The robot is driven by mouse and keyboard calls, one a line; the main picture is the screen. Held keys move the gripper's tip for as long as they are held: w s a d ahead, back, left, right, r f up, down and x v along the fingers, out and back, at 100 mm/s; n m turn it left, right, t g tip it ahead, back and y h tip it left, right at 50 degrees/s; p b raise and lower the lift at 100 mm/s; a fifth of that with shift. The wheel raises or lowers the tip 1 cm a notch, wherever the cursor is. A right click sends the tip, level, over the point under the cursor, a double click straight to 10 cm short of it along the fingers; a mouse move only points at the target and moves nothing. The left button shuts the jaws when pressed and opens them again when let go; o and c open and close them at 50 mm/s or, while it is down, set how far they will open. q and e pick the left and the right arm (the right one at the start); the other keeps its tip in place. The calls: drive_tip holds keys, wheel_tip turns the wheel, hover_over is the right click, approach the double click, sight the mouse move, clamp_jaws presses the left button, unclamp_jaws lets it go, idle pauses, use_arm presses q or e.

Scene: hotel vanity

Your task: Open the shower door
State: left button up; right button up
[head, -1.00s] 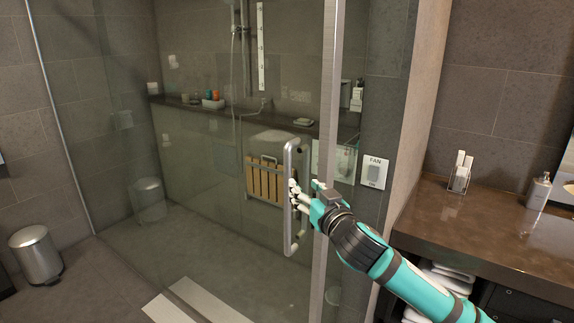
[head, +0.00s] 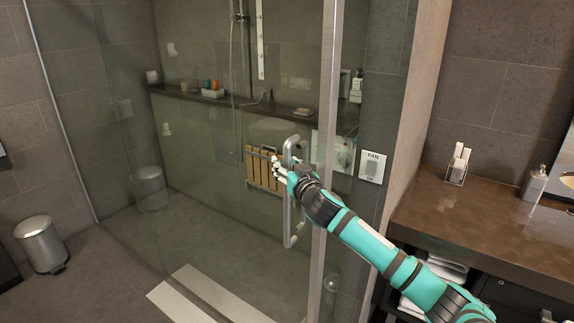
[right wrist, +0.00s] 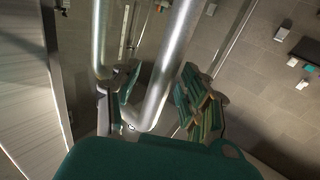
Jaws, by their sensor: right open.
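The glass shower door (head: 215,240) stands in front of the shower and carries a tall silver bar handle (head: 288,222) near its right edge. My right gripper (head: 281,172) is at the upper half of the handle, and its fingertips show just left of the bar. In the right wrist view the handle (right wrist: 172,65) runs between the two spread fingers of the right gripper (right wrist: 160,100). The gripper is open around the bar; I cannot tell whether a finger touches it. The door looks closed. My left gripper is not in view.
A metal door post (head: 327,180) and a fan switch (head: 371,167) are right of the handle. The brown counter (head: 490,210) with a soap bottle (head: 534,184) lies under my right arm's side. A metal bin (head: 41,245) stands at left. The floor before the door is clear.

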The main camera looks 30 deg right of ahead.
clamp_jaws()
